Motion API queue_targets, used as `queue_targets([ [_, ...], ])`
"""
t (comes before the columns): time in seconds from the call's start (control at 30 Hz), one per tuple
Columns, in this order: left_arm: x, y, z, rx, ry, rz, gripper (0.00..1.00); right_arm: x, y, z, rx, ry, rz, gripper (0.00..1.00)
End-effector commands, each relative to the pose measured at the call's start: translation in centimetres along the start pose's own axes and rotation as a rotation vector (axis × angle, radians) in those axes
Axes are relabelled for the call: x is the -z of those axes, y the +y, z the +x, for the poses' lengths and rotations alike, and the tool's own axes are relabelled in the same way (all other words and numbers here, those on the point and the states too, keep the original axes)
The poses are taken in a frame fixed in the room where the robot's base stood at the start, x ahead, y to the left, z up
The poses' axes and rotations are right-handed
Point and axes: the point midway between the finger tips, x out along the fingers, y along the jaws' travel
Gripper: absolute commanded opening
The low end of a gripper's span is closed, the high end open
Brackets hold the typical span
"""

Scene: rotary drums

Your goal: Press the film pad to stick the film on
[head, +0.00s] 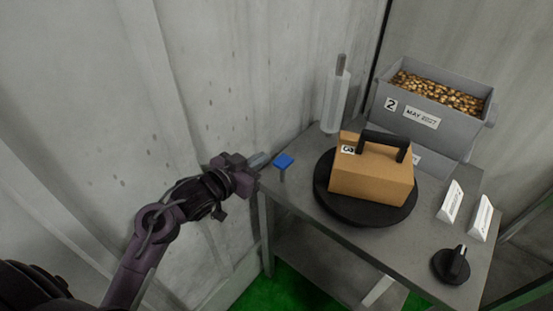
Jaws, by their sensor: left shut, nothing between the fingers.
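The film pad (284,161) looks like a small blue square plate on a thin stem at the left corner of the grey table. My left gripper (262,158) is shut and empty, just left of the blue pad at about its height in the picture. I cannot tell whether its fingertips touch the pad. A translucent white roll (335,100), perhaps the film, stands upright on a grey post at the back of the table. A cardboard box (371,178) with a black handle and a "3" label sits on a black round turntable (367,209). My right gripper is not in view.
A grey bin (452,127) marked "2" and "MAY" holds many golden pieces behind the box. Two white cards (450,201) and a black knob (451,265) are on the table's right side (415,241). A wall stands close behind my left arm.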

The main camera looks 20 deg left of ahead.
Motion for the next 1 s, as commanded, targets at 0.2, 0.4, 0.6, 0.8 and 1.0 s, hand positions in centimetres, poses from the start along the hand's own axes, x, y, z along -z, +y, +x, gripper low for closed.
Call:
queue_targets([
  [0.2, 0.3, 0.0, 4.9, 0.0, 0.003, -0.003, 0.0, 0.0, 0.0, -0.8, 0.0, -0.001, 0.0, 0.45],
  [0.4, -1.4, 0.0, 7.5, 0.0, -0.004, -0.003, 0.0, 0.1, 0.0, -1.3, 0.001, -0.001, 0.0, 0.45],
  [0.6, -3.4, 0.0, 7.9, 0.001, -0.001, -0.002, 0.0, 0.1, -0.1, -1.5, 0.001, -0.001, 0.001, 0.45],
  [0.8, -3.9, 0.0, 8.1, 0.002, 0.0, 0.0, 0.0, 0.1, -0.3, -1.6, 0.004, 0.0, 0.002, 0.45],
  [1.0, -3.9, 0.0, 8.0, 0.001, 0.0, 0.0, 0.0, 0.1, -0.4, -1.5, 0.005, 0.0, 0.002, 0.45],
])
